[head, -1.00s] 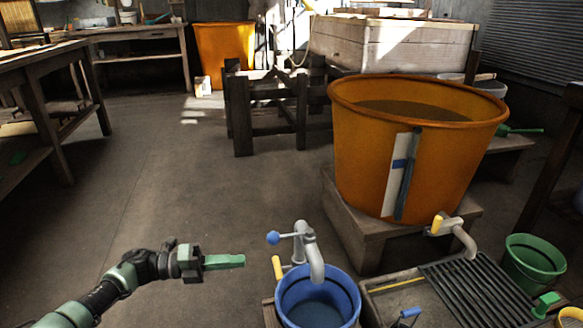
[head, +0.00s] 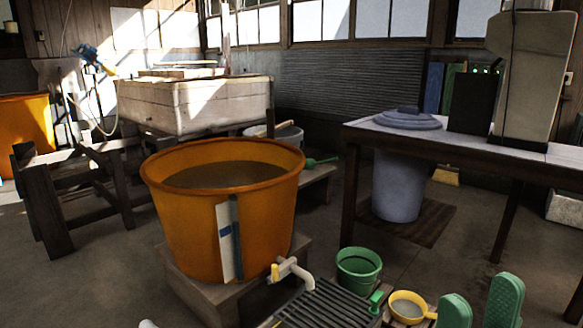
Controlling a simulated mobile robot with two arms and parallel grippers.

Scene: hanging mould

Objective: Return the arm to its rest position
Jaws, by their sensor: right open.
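My right gripper (head: 482,287) shows at the bottom right of the head view, with its two green fingers upright and apart. It is open, and nothing shows between the fingers. The rest of my right arm is below the picture edge. The right gripper is just right of a yellow dipper (head: 408,305). My left arm and gripper are out of view.
A large orange tub (head: 190,228) of dark liquid stands on a wooden block, with a tap (head: 292,272) and a slatted rack (head: 335,303) in front. A green bucket (head: 358,268) is near the rack. A table (head: 480,150) stands at the right, with open floor before it.

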